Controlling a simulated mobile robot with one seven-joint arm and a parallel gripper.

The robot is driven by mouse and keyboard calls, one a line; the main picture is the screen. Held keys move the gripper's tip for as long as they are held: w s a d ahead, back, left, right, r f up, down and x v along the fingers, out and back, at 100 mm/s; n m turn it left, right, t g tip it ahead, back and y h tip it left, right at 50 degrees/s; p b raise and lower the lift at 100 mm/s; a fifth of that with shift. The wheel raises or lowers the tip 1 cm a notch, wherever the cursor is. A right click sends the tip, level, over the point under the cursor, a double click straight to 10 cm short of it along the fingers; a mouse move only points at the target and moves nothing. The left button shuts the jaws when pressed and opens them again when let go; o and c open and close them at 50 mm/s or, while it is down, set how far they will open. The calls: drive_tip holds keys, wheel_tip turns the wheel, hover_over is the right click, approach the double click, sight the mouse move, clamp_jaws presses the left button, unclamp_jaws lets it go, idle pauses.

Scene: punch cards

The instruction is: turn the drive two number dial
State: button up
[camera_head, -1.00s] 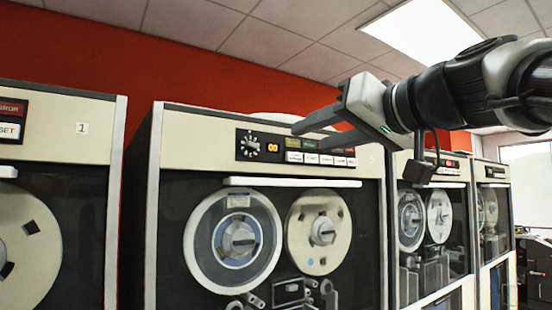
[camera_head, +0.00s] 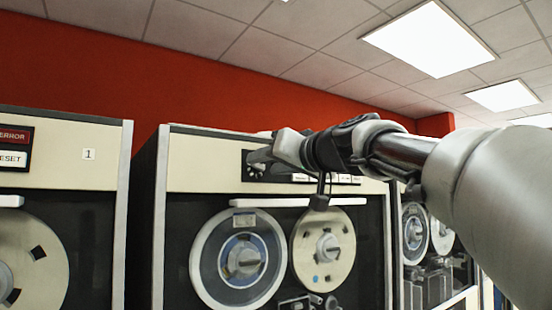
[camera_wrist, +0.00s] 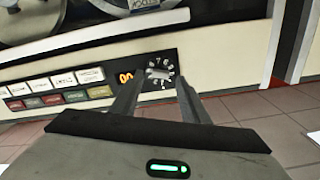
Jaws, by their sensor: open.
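In the head view the dial (camera_head: 253,173) shows only in part, behind my fingers. My gripper (camera_wrist: 159,82) is open and empty, its fingers pointing at the panel. In the wrist view the fingers appear on either side of the dial. I cannot tell whether they touch it. In the head view my gripper (camera_head: 260,154) covers the display and part of the buttons.
Coloured and white buttons (camera_wrist: 60,88) lie beside the display. A white handle bar (camera_head: 283,201) juts out below the panel, above the tape reels (camera_head: 238,259). Drive one (camera_head: 70,165), labelled 1, stands at left. More drives stand at right.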

drive_tip(key=shift+w+a, duration=0.3)
drive_tip(key=shift+w, duration=0.05)
clamp_jaws()
drive_tip(key=shift+m, duration=0.3)
